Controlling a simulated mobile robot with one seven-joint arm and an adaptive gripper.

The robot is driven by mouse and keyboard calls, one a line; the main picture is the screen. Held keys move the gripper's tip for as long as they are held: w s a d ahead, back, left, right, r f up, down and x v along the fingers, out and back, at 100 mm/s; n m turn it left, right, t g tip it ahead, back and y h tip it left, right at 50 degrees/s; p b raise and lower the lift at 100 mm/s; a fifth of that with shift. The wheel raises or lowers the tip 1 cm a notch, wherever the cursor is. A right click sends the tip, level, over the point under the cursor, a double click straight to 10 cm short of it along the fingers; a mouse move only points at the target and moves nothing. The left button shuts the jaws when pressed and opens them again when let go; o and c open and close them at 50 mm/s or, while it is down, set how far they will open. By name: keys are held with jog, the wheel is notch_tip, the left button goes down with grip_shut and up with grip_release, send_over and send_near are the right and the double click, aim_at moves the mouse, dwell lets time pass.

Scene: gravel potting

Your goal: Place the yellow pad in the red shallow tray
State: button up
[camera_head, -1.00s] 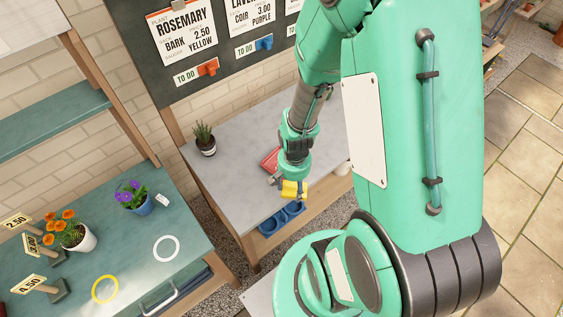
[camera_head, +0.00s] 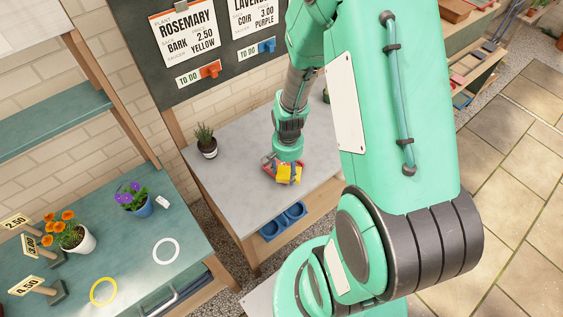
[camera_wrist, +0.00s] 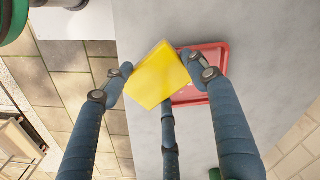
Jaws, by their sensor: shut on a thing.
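The yellow pad (camera_head: 287,175) is held by my gripper (camera_head: 284,170), which is shut on it. In the wrist view the pad (camera_wrist: 157,76) is tilted between the fingertips of my gripper (camera_wrist: 160,72). The red shallow tray (camera_head: 267,165) lies on the grey bench, mostly hidden behind the pad and gripper. In the wrist view the red tray (camera_wrist: 209,57) shows behind the pad, which overlaps its left part. The height of the pad above the tray is hard to tell.
The grey bench (camera_head: 240,155) is clear around the tray. A small potted plant (camera_head: 206,142) stands at its back left. Blue trays (camera_head: 283,220) sit on a lower level at the bench's front. A teal table (camera_head: 130,245) with potted flowers stands at the left.

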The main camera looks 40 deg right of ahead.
jog(key=w+d, duration=0.1)
jog(key=w, duration=0.3)
jog(key=w+d, duration=0.1)
jog(key=w, duration=0.1)
jog(key=shift+w+d+f+b, duration=0.3)
jog(key=shift+w+b, duration=0.05)
jog(key=shift+f+b, duration=0.4)
jog(key=shift+f, duration=1.35)
jog(key=shift+f, duration=0.15)
jog(key=o, duration=1.5)
jog(key=shift+o, duration=0.2)
